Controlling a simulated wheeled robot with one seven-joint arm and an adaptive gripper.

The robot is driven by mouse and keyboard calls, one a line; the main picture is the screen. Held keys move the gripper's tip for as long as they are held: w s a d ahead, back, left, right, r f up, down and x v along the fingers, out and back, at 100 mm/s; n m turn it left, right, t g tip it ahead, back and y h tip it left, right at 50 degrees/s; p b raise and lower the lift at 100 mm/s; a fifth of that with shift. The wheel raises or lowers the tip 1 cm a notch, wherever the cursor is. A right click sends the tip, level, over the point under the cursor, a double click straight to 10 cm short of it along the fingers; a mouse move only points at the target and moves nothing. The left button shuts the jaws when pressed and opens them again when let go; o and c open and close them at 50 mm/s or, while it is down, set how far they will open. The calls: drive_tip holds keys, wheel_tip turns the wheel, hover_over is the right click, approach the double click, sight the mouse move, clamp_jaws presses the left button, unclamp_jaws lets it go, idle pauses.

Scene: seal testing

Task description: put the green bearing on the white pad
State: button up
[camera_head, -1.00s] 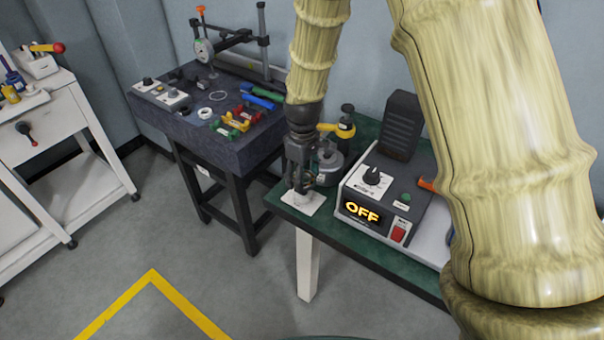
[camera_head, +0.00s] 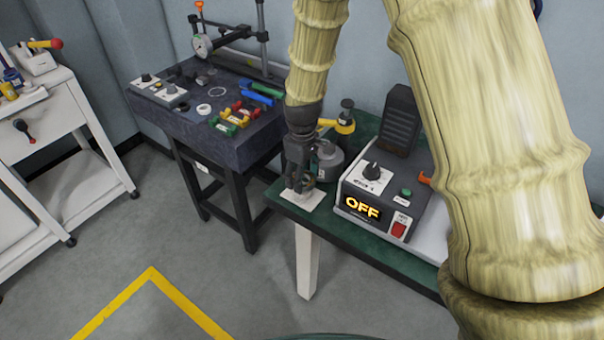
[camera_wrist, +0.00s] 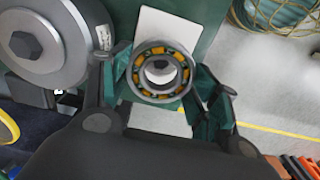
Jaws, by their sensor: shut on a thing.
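The green bearing (camera_wrist: 141,72) is a metal ring with green and orange parts around a bright centre hole. In the wrist view my gripper (camera_wrist: 163,78) is shut on it, with dark green fingertips on its left and right sides. The white pad (camera_wrist: 176,28) lies beneath and behind the bearing, on the green tabletop. In the head view my gripper (camera_head: 298,183) points down over the white pad (camera_head: 314,196) at the table's near left corner. The bearing is mostly hidden there by the fingers. I cannot tell whether the bearing touches the pad.
A grey round device (camera_head: 328,160) stands close behind my gripper. A control box (camera_head: 383,200) reading OFF stands to the right on the green table (camera_head: 362,240). A dark stone table (camera_head: 235,152) with coloured clamps and rings is to the left.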

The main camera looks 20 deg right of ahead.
drive_tip(key=shift+f, duration=0.65)
drive_tip(key=shift+f, duration=0.55)
idle(0.5)
drive_tip(key=o, duration=1.4)
drive_tip(key=shift+r+p, duration=3.05)
drive_tip(key=shift+r, duration=0.95)
